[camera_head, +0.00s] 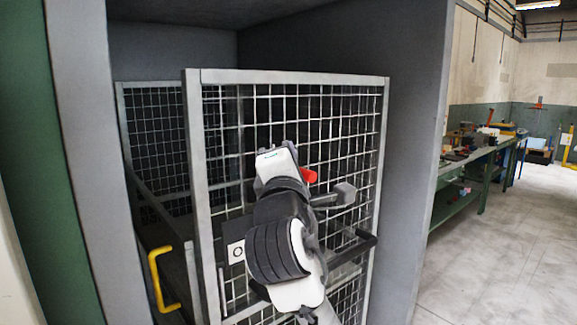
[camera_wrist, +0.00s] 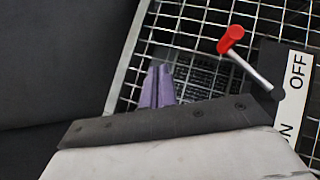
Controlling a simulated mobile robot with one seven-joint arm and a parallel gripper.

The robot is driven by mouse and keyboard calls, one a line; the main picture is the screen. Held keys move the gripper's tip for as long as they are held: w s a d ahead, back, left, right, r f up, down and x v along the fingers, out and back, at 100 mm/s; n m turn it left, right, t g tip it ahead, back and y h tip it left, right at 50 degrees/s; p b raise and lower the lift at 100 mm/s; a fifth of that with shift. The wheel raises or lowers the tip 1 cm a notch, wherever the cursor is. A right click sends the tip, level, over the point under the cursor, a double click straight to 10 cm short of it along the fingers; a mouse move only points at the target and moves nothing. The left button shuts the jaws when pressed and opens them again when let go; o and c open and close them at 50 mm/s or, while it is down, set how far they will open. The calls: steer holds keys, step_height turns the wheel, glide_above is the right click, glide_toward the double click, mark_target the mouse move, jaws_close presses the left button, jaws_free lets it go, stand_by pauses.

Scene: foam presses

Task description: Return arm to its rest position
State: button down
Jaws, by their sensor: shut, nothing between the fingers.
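My arm (camera_head: 285,240) reaches up in front of a wire mesh cage door in the head view. My gripper shows in the wrist view as two purple fingers (camera_wrist: 159,70), pressed together and empty, in front of the mesh. A red-knobbed lever (camera_wrist: 231,39) stands right of the fingers, apart from them. Its grey rod runs down to a plate (camera_wrist: 297,85) marked OFF, with ON partly cut off below. The red knob (camera_head: 309,175) also shows beside my arm in the head view. My fingertips cannot be made out there.
The mesh door (camera_head: 335,77) stands inside a grey housing (camera_head: 410,130), close to my arm. A yellow handle (camera_head: 155,280) is at lower left. A green workbench (camera_head: 470,180) with tools stands at the right, and open floor (camera_head: 500,260) lies in front of it.

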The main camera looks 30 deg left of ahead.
steer(key=shift+s+d+r, duration=0.15)
steer(key=shift+s+d, duration=0.1)
steer(key=shift+s, duration=0.05)
stand_by(0.4)
